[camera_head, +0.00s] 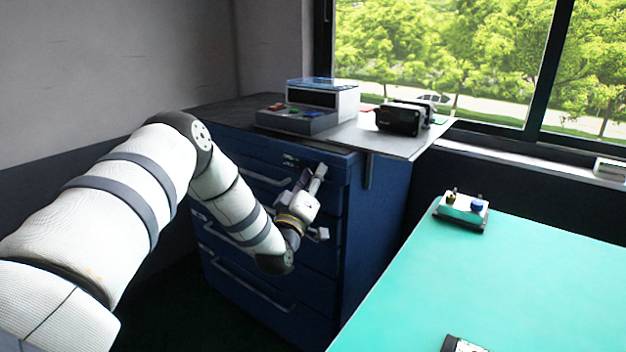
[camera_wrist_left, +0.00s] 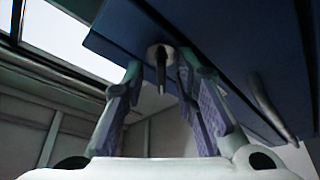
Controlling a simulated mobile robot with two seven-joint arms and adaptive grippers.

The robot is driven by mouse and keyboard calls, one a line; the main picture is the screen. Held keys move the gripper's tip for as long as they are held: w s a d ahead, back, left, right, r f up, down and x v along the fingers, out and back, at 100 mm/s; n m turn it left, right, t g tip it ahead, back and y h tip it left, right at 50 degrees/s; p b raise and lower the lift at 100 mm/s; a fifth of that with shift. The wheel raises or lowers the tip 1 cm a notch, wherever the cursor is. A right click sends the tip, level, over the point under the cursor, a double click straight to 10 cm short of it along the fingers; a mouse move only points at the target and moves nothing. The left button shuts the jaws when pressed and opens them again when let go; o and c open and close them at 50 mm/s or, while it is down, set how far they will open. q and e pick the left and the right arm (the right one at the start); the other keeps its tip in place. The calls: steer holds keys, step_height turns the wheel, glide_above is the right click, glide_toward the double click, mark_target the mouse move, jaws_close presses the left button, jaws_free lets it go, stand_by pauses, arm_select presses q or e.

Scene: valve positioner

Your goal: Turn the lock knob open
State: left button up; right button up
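The lock knob (camera_wrist_left: 161,70) shows in the left wrist view as a pale round disc with a dark, narrow grip sticking out, on the face of the blue drawer cabinet (camera_wrist_left: 225,45). My left gripper (camera_wrist_left: 159,78) is open, with its two purple-padded fingers apart. The knob's grip appears between the fingertips, with visible gaps; I cannot judge the depth. In the head view my left gripper (camera_head: 315,186) is at the upper front of the blue cabinet (camera_head: 372,225), near its right corner, and the knob is not discernible there. My right gripper is not in view.
A grey instrument (camera_head: 322,97) and a dark device (camera_head: 398,119) stand on the cabinet top. Drawer handles (camera_head: 250,288) protrude from the front. A green table (camera_head: 520,285) at right carries a small box with knobs (camera_head: 462,212). A partly cut-off object (camera_head: 463,344) is at its near edge.

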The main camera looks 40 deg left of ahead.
arm_select(q)
steer(key=v, duration=1.2)
